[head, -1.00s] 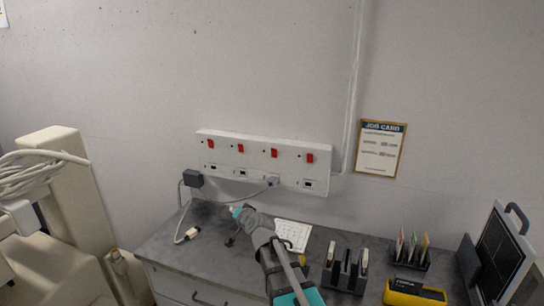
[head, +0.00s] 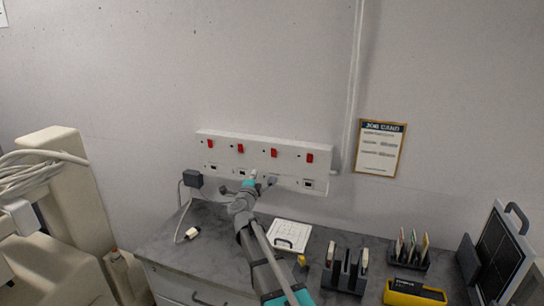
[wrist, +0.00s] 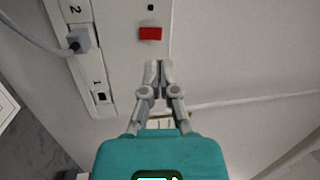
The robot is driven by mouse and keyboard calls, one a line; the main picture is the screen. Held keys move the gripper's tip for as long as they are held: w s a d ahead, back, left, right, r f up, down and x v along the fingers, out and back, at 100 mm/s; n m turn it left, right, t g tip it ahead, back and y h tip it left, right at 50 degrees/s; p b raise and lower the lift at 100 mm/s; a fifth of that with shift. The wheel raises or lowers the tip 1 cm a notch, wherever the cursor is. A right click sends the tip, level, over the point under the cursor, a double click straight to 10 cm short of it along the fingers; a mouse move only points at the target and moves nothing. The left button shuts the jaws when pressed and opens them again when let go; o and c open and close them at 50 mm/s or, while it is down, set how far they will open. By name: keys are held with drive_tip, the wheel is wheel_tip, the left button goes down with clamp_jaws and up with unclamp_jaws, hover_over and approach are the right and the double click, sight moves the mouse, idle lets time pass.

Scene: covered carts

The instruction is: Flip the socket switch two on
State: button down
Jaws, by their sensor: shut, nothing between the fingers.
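A white socket panel (head: 222,140) on the wall has a row of red rocker switches above its sockets. In the wrist view, the sockets are labelled 1 and 2. Socket two holds a grey plug (wrist: 80,40), which also shows in the head view (head: 272,181). The red switch (wrist: 150,33) roughly in line with it also shows in the head view (head: 274,153); I cannot tell its position. My gripper (wrist: 158,65) is shut and empty, its tips just below that switch in the wrist view. In the head view my gripper (head: 254,174) is in front of the panel's lower part.
A dark adapter (head: 193,178) with a cable is at the panel's left end. On the cart top are a white pad (head: 291,234), a black rack (head: 345,272) and a yellow device (head: 413,291). A job card (head: 381,149) hangs on the wall. The wall above the panel is clear.

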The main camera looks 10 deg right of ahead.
sight(274, 151)
drive_tip(key=shift+d+f+m+g+h, duration=0.1)
drive_tip(key=shift+d+m+g+h, duration=0.35)
drive_tip(key=shift+m+h, duration=0.3)
drive_tip(key=shift+d+f+m+g+h, duration=0.1)
drive_tip(key=shift+d+m+g+h, duration=0.35)
drive_tip(key=shift+m, duration=0.4)
drive_tip(key=shift+r, duration=0.1)
drive_tip(key=p+x, duration=0.2)
drive_tip(key=x, duration=1.2)
drive_tip(key=shift+r, duration=0.15)
drive_tip(key=shift+w+d+r+p, duration=0.15)
drive_tip(key=shift+w+r+p, duration=0.05)
drive_tip(key=shift+w+p, duration=0.1)
drive_tip(key=shift+s, duration=0.35)
